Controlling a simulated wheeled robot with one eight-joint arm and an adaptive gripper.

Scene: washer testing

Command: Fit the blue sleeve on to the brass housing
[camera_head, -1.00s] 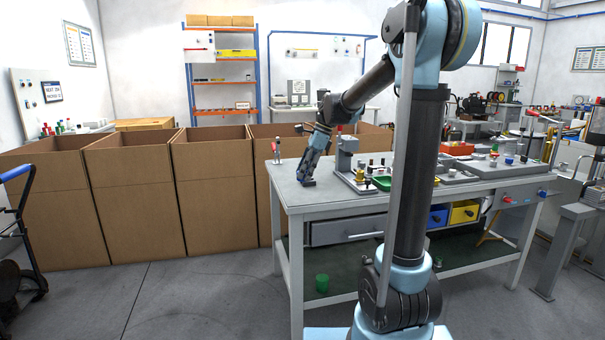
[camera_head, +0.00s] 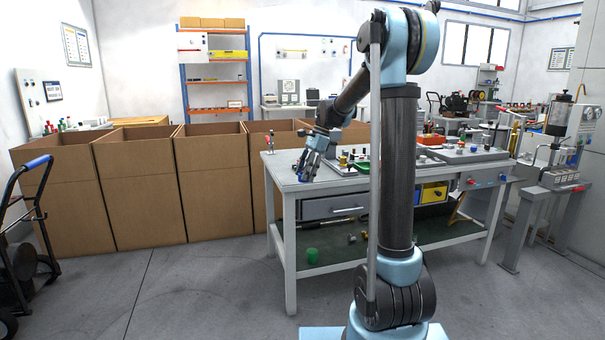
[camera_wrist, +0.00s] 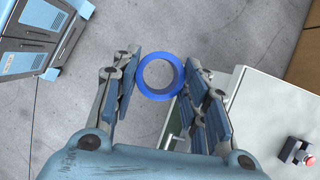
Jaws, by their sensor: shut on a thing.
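My gripper (camera_head: 304,176) is over the left front corner of the workbench in the head view. In the wrist view my gripper (camera_wrist: 160,76) is shut on the blue sleeve (camera_wrist: 160,94), a short ring gripped from both sides. The ring's opening faces the camera, and grey floor shows through it. In the head view a small brass-coloured part (camera_head: 343,160), perhaps the brass housing, stands on the bench to the right of my gripper, apart from it. It is too small there to tell its shape. The wrist view does not show it.
The workbench (camera_head: 283,180) has fixtures and small parts over its middle and right. Its left end holds a small red-topped item (camera_head: 271,141). Open cardboard boxes (camera_head: 140,190) line the left. A hand truck (camera_head: 22,240) stands far left. The front floor is clear.

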